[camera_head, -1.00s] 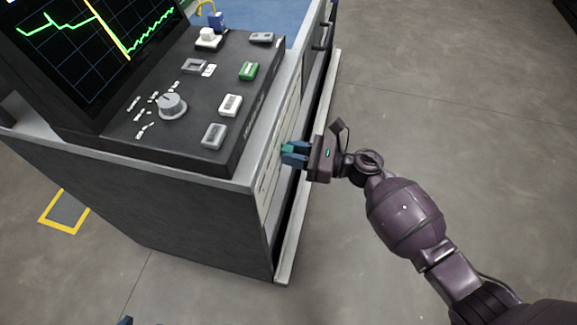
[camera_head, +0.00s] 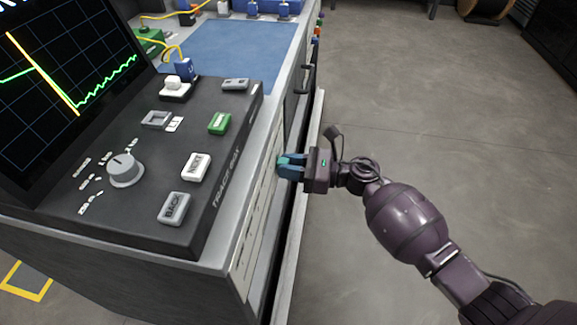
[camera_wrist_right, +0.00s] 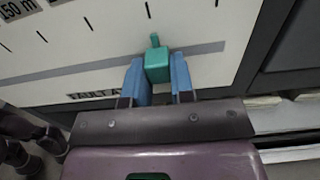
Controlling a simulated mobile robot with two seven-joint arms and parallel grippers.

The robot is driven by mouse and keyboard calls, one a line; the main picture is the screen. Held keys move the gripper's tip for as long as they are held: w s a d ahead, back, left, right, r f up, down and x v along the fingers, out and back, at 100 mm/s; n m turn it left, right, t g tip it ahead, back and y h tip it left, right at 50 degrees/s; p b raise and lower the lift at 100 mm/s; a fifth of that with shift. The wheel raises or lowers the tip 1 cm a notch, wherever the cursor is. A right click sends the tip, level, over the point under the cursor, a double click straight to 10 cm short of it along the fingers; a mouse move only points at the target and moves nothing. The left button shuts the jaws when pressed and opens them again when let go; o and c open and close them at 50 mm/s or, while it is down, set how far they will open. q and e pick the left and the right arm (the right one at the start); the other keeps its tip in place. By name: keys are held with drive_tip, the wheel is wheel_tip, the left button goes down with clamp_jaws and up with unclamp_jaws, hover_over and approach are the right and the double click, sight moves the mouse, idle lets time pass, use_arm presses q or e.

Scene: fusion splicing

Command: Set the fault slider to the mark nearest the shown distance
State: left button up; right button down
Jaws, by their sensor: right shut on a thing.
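The teal fault slider (camera_wrist_right: 157,65) sits on a grey slot in the white scale panel (camera_wrist_right: 70,50) in the right wrist view. Its small pointer faces up, close to in line with a black tick above it. My right gripper (camera_wrist_right: 160,80) is shut on the slider, one blue finger on each side. In the head view my right gripper (camera_head: 287,165) is at the panel on the bench's right side. The trace box screen (camera_head: 60,85) shows a green trace and a yellow slanted line, but no distance figure is in view. My left gripper is out of view.
The trace box (camera_head: 140,190) carries a grey knob (camera_head: 125,170), a NEXT button (camera_head: 196,167), a BACK button (camera_head: 174,208) and a green button (camera_head: 219,123). A "150 m" label (camera_wrist_right: 17,8) is at the panel's upper left. Open floor (camera_head: 430,130) lies right of the bench.

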drive_tip(key=c, duration=1)
unclamp_jaws()
drive_tip(key=shift+o, duration=0.2)
use_arm(q)
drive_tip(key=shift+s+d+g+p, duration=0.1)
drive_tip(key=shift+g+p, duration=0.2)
drive_tip(key=shift+p, duration=0.15)
use_arm(e)
drive_tip(key=v, duration=1.1)
